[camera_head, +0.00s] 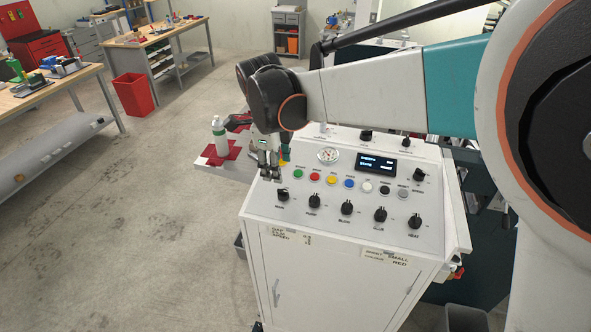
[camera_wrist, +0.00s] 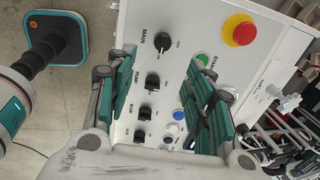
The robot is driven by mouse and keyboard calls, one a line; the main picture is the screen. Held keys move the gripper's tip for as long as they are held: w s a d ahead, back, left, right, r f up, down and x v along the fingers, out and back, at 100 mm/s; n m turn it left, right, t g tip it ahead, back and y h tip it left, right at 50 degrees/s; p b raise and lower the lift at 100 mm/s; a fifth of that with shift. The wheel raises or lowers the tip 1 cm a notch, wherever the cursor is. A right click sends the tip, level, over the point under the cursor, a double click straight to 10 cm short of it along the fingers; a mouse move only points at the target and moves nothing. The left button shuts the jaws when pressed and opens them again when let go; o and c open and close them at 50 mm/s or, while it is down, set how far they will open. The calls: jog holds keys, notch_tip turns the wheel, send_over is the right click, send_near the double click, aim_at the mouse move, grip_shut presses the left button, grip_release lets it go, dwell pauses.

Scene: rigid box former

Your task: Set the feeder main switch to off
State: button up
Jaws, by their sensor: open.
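The main switch is a black rotary knob (camera_wrist: 153,53) labelled MAIN at the end of a knob row in the wrist view. In the head view it is the leftmost front knob (camera_head: 282,194) on the white control panel (camera_head: 265,210). Its small position marks are too small to read, so its setting is unclear. My gripper (camera_wrist: 160,60) is open and empty, its two teal-padded fingers appearing on either side of the knob row. In the head view my gripper (camera_head: 268,165) hangs over the panel's left end, behind the main switch. I see no contact with the knob.
Several black knobs continue the row, starting with the PUMP knob (camera_wrist: 152,80). A green button (camera_head: 298,174) and other coloured buttons lie behind the row. A red emergency stop (camera_wrist: 238,30) is near the main switch. A white-green bottle (camera_head: 219,135) stands left of the panel.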

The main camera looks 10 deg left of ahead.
aim_at(282, 191)
jog(key=x, duration=0.4)
jog(key=p+x, duration=0.1)
jog(key=x, duration=0.8)
jog(key=shift+w, duration=0.3)
jog(key=c, duration=1.1)
